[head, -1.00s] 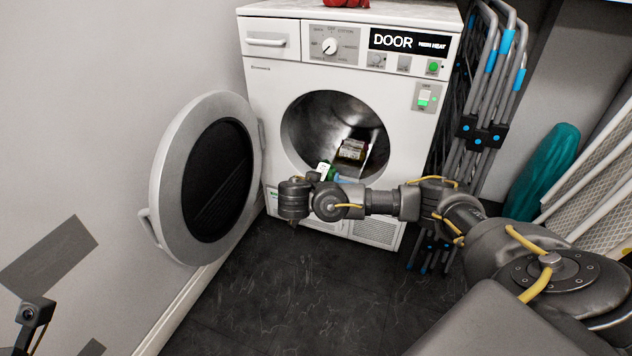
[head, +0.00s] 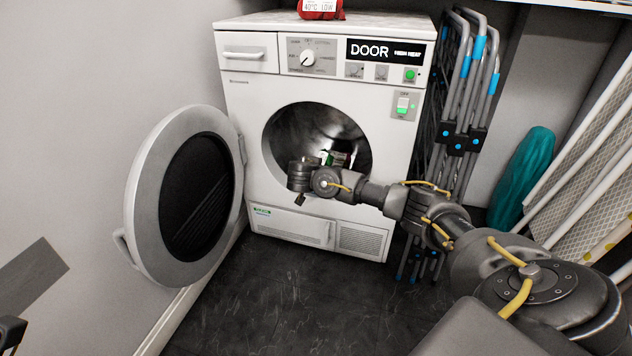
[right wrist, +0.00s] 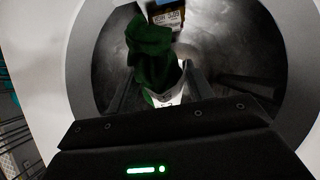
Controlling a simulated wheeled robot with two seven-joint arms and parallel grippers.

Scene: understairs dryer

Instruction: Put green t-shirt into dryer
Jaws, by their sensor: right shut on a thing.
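The white dryer (head: 320,218) stands ahead with its round door (head: 136,205) swung open to the left. Its metal drum (head: 300,125) shows through the opening. The green t-shirt (right wrist: 150,45) is bunched up at my right gripper (right wrist: 160,88), which is shut on it at the drum opening. The cloth sticks up past the fingers, inside the opening's outline in the right wrist view. In the head view my wrist hides most of the shirt and the fingertips. My left gripper does not show; only a dark bit of my left arm is at the lower left edge.
A labelled item (right wrist: 168,18) shows deeper in the drum. A red item (head: 320,8) with a white label lies on top of the dryer. Folded grey racks (head: 462,110) and a teal object (head: 525,170) stand to the right. The dark floor (head: 260,300) is clear.

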